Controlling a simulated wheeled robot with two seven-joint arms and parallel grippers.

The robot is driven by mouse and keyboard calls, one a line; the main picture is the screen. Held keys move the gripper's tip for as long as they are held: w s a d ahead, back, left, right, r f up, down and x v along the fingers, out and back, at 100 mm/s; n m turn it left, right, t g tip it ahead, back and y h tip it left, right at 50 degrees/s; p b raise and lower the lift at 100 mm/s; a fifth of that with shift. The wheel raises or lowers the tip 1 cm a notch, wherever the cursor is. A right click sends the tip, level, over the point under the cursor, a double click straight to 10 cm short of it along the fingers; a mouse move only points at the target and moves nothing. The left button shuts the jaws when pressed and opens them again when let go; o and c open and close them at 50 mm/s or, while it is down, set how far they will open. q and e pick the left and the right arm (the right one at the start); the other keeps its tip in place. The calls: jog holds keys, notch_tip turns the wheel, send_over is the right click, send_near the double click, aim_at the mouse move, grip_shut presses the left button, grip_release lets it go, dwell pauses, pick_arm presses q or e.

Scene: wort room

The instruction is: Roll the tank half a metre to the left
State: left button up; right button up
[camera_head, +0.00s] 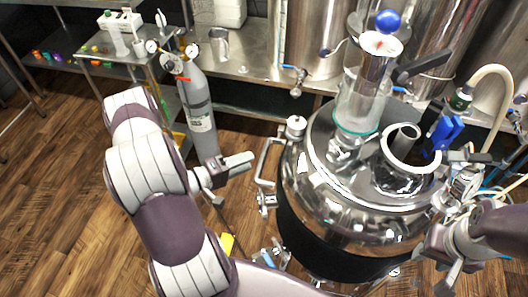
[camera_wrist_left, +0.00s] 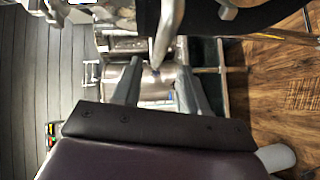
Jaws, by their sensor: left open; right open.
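The tank (camera_head: 340,210) is a round polished steel vessel with a dark band around its side, standing right of centre in the head view. A bar handle (camera_head: 268,160) sticks out from its left side. My left gripper (camera_head: 240,162) is open just left of this handle. In the left wrist view the open fingers (camera_wrist_left: 158,88) point toward a metal bar (camera_wrist_left: 170,35), which shows between and beyond them; contact cannot be told. My right gripper (camera_head: 450,272) is open at the tank's lower right side, partly hidden by the arm and fittings. The tank's underside is mostly hidden.
A grey gas cylinder (camera_head: 198,110) with gauges stands behind my left arm. A steel bench (camera_head: 250,68) and larger vessels (camera_head: 310,40) stand behind the tank. A pale hose (camera_head: 497,72) runs at the right. The wooden floor (camera_head: 50,200) at the left is clear.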

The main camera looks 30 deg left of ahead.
aim_at(263, 153)
pick_arm(q)
jog(key=x, duration=0.6)
jog(key=shift+d+r, duration=0.1)
jog(key=shift+d, duration=0.05)
jog(key=shift+w+d, duration=0.1)
jog(key=shift+w, duration=0.4)
grip_shut()
